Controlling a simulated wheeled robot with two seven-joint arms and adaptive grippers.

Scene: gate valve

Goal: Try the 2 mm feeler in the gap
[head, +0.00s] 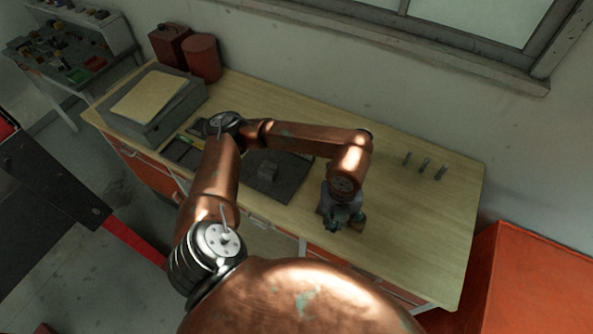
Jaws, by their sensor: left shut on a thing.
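My left gripper (336,222) is low over the front part of the workbench, pointing down at a small brown block (358,226). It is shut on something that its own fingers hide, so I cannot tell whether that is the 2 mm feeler. A dark mat (290,184) lies left of the gripper, with a small grey metal block (267,171) on it, partly near my arm. I cannot make out a gap in this view. Three short grey pieces (424,165) stand apart on the right of the bench. My right gripper is not in view.
At the left are a grey case (170,128) with a tan top, a dark tray (182,152) and red containers (203,58). An orange cabinet (535,280) stands at the right, a wall behind.

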